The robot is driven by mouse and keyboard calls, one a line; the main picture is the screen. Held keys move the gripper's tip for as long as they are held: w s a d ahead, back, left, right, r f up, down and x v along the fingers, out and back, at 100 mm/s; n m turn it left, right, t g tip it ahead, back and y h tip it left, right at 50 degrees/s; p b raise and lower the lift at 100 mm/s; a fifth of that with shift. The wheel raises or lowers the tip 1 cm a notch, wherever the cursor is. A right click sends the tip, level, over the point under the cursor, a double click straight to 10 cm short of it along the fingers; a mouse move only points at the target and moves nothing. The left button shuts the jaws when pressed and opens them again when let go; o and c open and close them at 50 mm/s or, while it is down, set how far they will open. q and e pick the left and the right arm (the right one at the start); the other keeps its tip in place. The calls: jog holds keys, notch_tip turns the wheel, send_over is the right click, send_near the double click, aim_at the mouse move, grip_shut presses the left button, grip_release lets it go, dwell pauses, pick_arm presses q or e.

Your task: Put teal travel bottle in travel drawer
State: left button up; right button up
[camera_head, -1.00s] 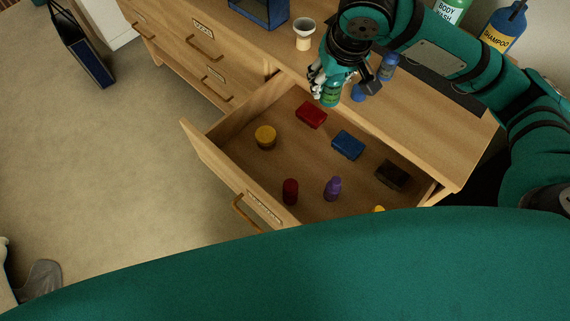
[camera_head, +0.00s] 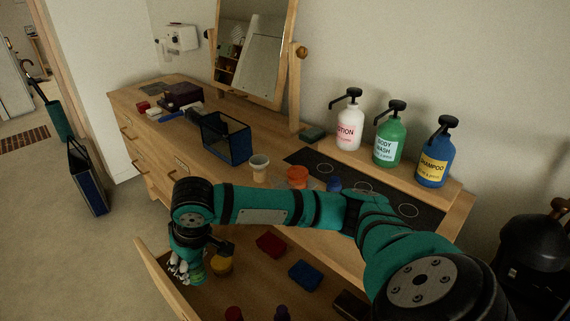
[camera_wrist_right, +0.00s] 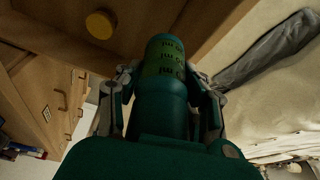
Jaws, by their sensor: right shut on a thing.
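The teal travel bottle (camera_wrist_right: 163,66) is gripped between the fingers of my right gripper (camera_wrist_right: 163,95) in the right wrist view. In the head view my right gripper (camera_head: 188,272) points down at the left end of the open travel drawer (camera_head: 160,280), near its front panel. Only a small green part of the bottle (camera_head: 197,275) shows there, and I cannot tell how far it is above the drawer floor. My left gripper is not in view.
The drawer holds a yellow round item (camera_head: 221,264), a red case (camera_head: 271,245), a blue case (camera_head: 305,275) and other small items. On the dresser top stand a white cup (camera_head: 260,168), an orange container (camera_head: 298,178), a blue glass box (camera_head: 227,140) and pump bottles.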

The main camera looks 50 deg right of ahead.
notch_tip(320, 180, down, 6)
jog(key=w+d+b, duration=0.1)
jog(key=w, duration=0.1)
jog(key=n+b, duration=0.2)
send_over(209, 304)
notch_tip(209, 304, down, 6)
jog(key=f, duration=0.2)
jog(key=s+f, duration=0.1)
jog(key=f, duration=0.2)
jog(key=shift+d+f, duration=0.1)
jog(key=shift+d, duration=0.1)
jog(key=shift+f, duration=0.55)
notch_tip(209, 304, down, 4)
jog(key=shift+r+b, duration=0.2)
jog(key=shift+b, duration=0.25)
jog(key=o, duration=1.1)
jog(key=shift+f, duration=0.1)
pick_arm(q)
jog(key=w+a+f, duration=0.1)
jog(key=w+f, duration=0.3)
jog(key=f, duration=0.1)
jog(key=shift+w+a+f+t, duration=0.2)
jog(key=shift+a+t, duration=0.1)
pick_arm(e)
jog(key=shift+o, duration=0.2)
